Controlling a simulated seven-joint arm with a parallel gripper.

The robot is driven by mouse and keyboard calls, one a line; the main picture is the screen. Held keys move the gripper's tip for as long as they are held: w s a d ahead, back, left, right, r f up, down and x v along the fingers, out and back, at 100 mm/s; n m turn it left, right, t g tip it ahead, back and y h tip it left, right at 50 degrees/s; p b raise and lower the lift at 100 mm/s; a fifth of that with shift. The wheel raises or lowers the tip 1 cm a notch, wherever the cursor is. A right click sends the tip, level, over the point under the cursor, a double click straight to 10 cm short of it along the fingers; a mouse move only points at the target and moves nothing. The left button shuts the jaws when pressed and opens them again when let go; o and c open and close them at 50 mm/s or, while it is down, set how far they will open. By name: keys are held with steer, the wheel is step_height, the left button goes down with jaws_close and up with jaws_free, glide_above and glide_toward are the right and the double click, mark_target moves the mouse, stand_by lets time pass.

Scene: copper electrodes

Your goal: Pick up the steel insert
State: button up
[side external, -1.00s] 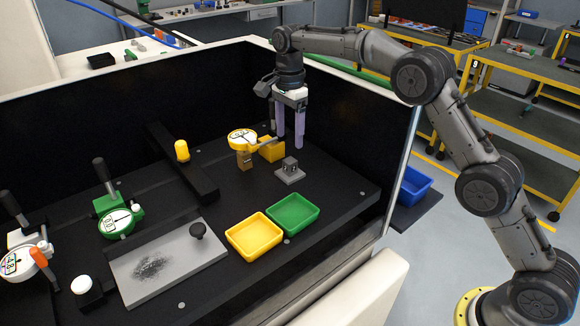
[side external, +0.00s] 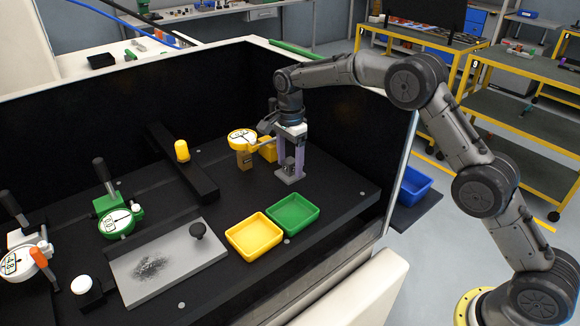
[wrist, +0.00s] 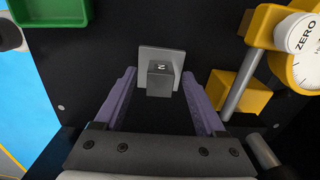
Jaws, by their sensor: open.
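The steel insert (wrist: 160,80) is a small grey block with a dark mark on top, standing on a square grey base plate (wrist: 175,56). In the side external view the insert (side external: 289,164) is partly hidden by my fingers. My gripper (wrist: 158,78) points down, with its two purple fingers apart, one on each side of the block. In the side view my gripper (side external: 290,177) has its fingertips low, near the base plate. I see gaps between the fingers and the block in the wrist view, and nothing is held.
A yellow dial gauge (side external: 242,138) and a yellow block (side external: 268,153) stand close by, to the right in the wrist view. Green (side external: 293,212) and yellow (side external: 254,235) trays lie in front. A grey plate (side external: 128,268) with a black knob is to the left.

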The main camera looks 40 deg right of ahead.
jaws_close()
steer(key=shift+r, duration=0.15)
stand_by(0.4)
